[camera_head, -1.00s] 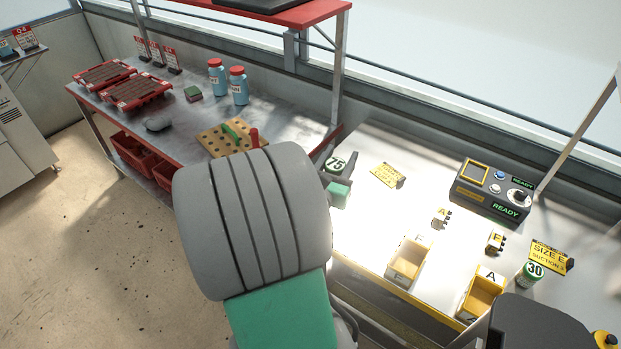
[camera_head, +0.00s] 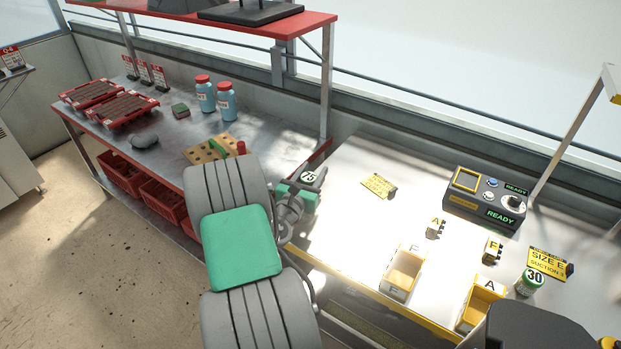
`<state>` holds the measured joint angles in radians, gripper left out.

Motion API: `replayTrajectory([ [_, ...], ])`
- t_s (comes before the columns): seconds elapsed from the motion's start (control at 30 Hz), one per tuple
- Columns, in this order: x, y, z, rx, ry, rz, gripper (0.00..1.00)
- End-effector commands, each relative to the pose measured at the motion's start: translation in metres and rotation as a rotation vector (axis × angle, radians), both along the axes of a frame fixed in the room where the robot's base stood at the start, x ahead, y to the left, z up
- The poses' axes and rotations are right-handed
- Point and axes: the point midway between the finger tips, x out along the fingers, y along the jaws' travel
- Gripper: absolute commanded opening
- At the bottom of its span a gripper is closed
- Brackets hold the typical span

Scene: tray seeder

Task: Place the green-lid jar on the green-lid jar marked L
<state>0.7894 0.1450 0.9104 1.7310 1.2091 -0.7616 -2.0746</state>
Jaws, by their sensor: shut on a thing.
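My gripper (camera_head: 298,192) is shut on a jar (camera_head: 312,178) whose top reads 75 in a white disc. The jar is held near the left end of the white bench, and my gripper and arm hide most of its body. Another jar (camera_head: 531,283), with green on it and 30 in a white disc, stands upright at the right of the bench, well apart from my gripper. I cannot make out a mark L on either jar.
A yellow SIZE E sign (camera_head: 549,263) stands beside the 30 jar. Yellow bins (camera_head: 402,275) and a black READY control box (camera_head: 484,197) are on the bench. A yellow card (camera_head: 378,185) lies near the held jar. Blue bottles (camera_head: 226,103) stand on the left table.

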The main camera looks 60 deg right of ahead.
Motion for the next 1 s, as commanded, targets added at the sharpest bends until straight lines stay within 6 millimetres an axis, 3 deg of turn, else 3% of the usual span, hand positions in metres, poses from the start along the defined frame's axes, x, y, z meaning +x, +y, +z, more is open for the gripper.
replayTrajectory([
  [0.33,0.0006,0.0002,-0.0047,-0.001,-0.001,0.001,0.01],
  [0.37,0.0006,0.0003,-0.0048,-0.001,-0.001,0.001,0.44],
  [0.6,0.0007,0.0004,-0.0036,-0.001,-0.002,0.001,0.64],
  [0.93,0.0007,0.0002,0.003,-0.002,-0.003,0.001,0.65],
  [1.0,0.0021,0.0097,-0.0022,0.002,0.0,0.005,0.65],
])
